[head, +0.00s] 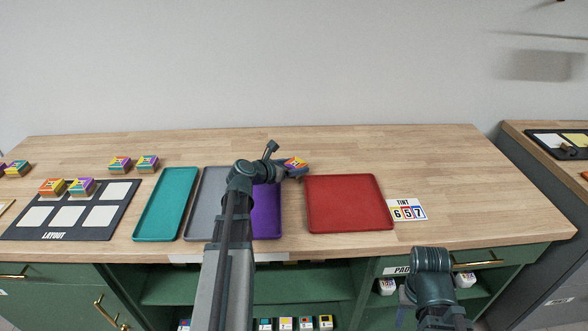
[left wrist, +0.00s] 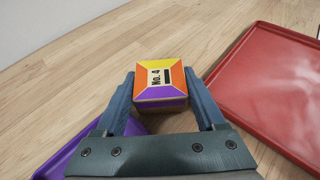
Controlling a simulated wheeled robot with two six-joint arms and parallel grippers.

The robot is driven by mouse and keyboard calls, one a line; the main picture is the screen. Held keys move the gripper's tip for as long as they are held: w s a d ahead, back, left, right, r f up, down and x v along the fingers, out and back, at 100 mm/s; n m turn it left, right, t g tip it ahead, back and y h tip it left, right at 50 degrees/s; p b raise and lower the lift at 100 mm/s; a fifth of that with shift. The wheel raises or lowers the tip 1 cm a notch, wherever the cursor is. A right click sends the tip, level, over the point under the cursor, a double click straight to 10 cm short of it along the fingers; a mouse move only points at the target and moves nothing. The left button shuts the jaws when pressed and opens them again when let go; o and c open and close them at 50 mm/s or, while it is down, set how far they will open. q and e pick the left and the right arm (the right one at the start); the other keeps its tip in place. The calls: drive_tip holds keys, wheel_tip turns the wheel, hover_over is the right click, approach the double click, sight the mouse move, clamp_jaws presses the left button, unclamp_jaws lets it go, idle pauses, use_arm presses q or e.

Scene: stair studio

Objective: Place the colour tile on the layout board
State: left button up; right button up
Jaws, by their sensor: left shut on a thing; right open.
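My left gripper (head: 290,170) is shut on a colour tile (head: 295,162), between the purple and red trays at their far edges. In the left wrist view the tile (left wrist: 160,82) sits between the two fingers, with yellow, orange and purple sides and a "No. 4" label. The dark layout board (head: 98,226) lies at the left of the counter, marked "LAYOUT". It has several white squares; two tiles (head: 52,187) (head: 82,187) stand along its far row. My right gripper is low at the right, its arm (head: 432,275) in view but its fingertips out of view.
A teal tray (head: 166,204), a grey tray (head: 198,222), a purple tray (head: 267,218) and a red tray (head: 345,203) line the counter. Two tiles (head: 120,164) (head: 148,163) stand behind the board. A "TINT 657" card (head: 407,210) lies right of the red tray. The back right counter is clear.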

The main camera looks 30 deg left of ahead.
use_arm(q)
drive_tip(key=shift+f, duration=0.25)
drive_tip(key=o, duration=1.4)
drive_tip(key=shift+r, duration=0.1)
drive_tip(key=shift+c, duration=0.2)
drive_tip(key=shift+r, duration=0.1)
drive_tip(key=shift+s+r, duration=0.1)
drive_tip(key=shift+r, duration=0.1)
drive_tip(key=p+v, duration=0.4)
drive_tip(key=v, duration=0.7)
drive_tip(key=shift+s+a+p, duration=0.1)
drive_tip(key=shift+s+p, duration=0.2)
drive_tip(key=shift+s, duration=0.15)
